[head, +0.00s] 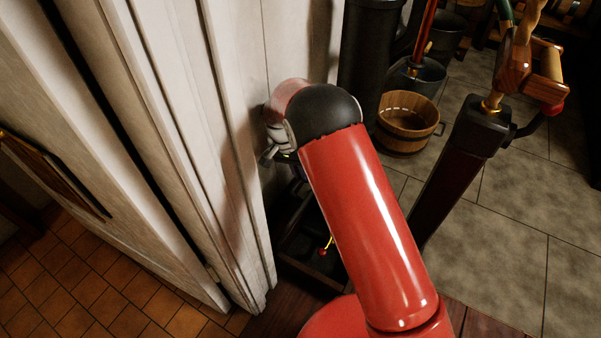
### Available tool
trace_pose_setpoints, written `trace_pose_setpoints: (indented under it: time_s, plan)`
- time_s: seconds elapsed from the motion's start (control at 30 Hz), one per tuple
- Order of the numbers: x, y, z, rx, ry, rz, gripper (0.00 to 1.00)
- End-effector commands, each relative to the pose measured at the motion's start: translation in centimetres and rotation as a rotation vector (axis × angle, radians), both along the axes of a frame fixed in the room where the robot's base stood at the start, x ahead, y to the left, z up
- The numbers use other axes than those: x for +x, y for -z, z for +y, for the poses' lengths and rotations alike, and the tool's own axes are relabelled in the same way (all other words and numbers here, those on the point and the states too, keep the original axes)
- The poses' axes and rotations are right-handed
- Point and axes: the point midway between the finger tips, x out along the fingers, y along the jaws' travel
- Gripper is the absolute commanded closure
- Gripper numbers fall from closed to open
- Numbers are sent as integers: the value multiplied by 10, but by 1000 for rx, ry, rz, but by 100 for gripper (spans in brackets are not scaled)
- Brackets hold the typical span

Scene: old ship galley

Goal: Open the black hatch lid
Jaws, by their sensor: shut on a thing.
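My red arm reaches away from me to the white panelled wall, and its black joint covers most of the hand. A small part of my gripper (269,154) shows at the left of that joint, close to the wall. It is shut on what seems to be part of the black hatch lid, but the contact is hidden. A dark frame (297,247) shows low behind my arm, beside the wall's foot. I cannot tell whether it belongs to the hatch, or how far the lid is open.
The white wall (235,130) stands close on the left of my arm. A small red-knobbed lever (326,245) is low beside the arm. A wooden tub (405,122), a dark bucket (418,76) and a dark post (450,170) stand right. Stone floor (490,235) is clear at right.

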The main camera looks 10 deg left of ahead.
Motion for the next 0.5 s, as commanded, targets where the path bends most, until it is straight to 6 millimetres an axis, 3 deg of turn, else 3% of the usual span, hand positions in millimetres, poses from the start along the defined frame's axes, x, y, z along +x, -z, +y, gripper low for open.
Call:
trace_pose_setpoints:
  time_s: [0.07, 0.1, 0.23, 0.5]
  plan:
    - [-6, 8, 2, 0, -3, 15, 100]
    - [-6, 8, 2, 0, -3, 15, 84]
    - [-4, 6, 2, 0, -2, 12, 67]
    - [-2, 3, 1, 0, 0, 6, 66]
